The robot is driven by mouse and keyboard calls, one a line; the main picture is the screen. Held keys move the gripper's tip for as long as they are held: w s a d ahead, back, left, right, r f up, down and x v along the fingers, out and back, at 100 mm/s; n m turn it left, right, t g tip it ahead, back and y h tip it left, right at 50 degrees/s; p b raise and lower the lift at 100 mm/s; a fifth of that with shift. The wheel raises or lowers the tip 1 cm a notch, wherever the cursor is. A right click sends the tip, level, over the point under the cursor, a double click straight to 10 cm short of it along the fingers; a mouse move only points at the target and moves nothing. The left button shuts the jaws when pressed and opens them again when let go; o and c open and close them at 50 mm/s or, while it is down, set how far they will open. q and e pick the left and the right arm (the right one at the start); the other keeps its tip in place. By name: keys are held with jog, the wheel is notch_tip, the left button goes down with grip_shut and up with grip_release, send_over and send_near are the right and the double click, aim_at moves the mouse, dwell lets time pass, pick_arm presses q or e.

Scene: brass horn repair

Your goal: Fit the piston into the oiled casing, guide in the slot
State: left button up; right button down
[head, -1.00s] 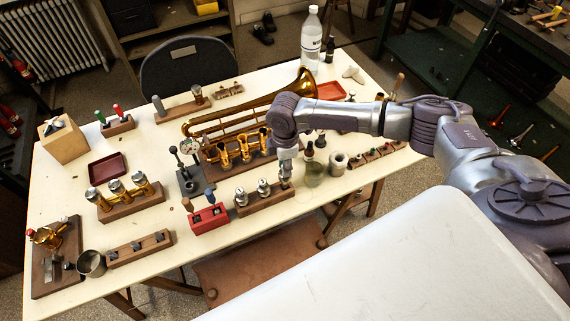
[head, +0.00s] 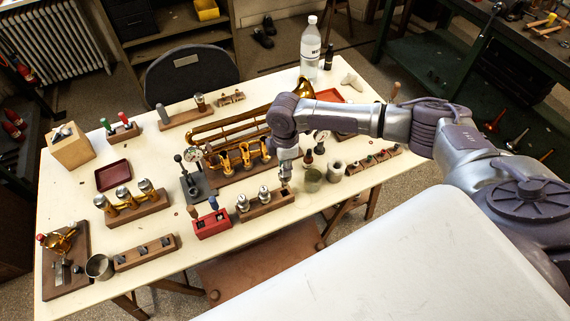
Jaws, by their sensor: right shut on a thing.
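My right gripper (head: 285,172) points down over the right end of a wooden piston rack (head: 266,208). It is shut on a piston, which is mostly hidden by the fingers; I cannot tell whether its lower end is clear of the rack. Two other silver-topped pistons stand upright in the rack, one in the middle (head: 264,195) and one at the left (head: 242,201). Behind and left of the gripper, a brass valve cluster with several upright casings (head: 245,158) stands on a wooden base. The guide slot is too small to see. My left gripper is out of view.
A red block (head: 212,224) with tools stands left of the rack. A dial gauge stand (head: 192,182) and a brass horn (head: 225,128) are near the casings. A glass jar (head: 312,180) stands close right of the gripper.

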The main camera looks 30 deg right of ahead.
jog(key=shift+r+p, duration=1.2)
jog(key=shift+r, duration=0.15)
